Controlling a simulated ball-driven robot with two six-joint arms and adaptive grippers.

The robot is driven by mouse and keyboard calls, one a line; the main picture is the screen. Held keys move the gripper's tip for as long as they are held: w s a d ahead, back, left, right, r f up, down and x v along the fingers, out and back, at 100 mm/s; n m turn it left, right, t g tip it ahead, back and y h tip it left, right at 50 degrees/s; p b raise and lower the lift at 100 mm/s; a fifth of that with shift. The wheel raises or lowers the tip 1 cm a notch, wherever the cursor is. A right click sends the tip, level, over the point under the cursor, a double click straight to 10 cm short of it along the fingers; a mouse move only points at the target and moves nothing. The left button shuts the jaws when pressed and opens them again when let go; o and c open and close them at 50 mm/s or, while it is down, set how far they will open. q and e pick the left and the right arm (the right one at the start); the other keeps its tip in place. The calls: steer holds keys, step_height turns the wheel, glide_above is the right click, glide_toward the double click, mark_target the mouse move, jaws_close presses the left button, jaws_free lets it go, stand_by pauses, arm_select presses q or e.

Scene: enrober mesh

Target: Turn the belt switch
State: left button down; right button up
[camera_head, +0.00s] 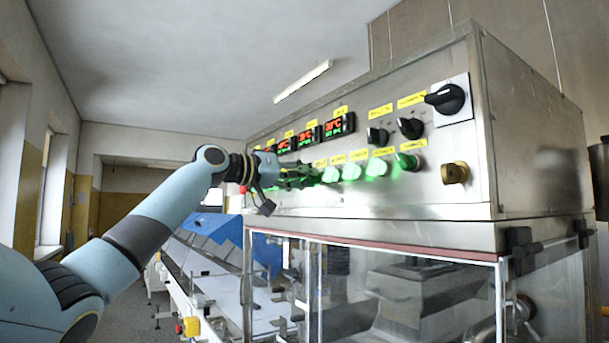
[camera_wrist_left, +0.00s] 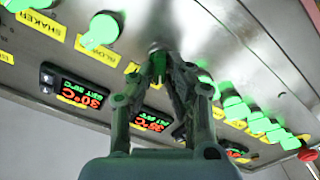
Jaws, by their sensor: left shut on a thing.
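A row of green-lit switches runs along the lower part of the steel control panel (camera_head: 300,205). My left gripper (camera_head: 312,176) reaches this row from the left in the head view. In the left wrist view its fingertips (camera_wrist_left: 158,58) are closed together on one switch of the row, shut on its knob. The fingers hide most of that knob, and the label beside it is too covered to read, so I cannot tell whether it is the belt switch. Lit switches (camera_wrist_left: 101,31) labelled SHAKER and BLOW show to the left of the fingers. My right gripper is not in view.
Several lit switches (camera_head: 377,167) sit close to the right of my gripper. Red digital displays (camera_head: 339,124) are above the row. Black knobs (camera_head: 410,128), a large black rotary switch (camera_head: 446,99) and a brass-coloured knob (camera_head: 455,173) are further right.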

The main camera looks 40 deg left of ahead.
arm_select(q)
steer(key=shift+r, duration=0.15)
steer(key=c, duration=1.4)
jaws_free()
steer(key=shift+w, duration=0.1)
steer(key=shift+o, duration=0.2)
steer(key=v, duration=0.7)
steer(key=shift+s, duration=0.25)
steer(key=shift+a, duration=0.1)
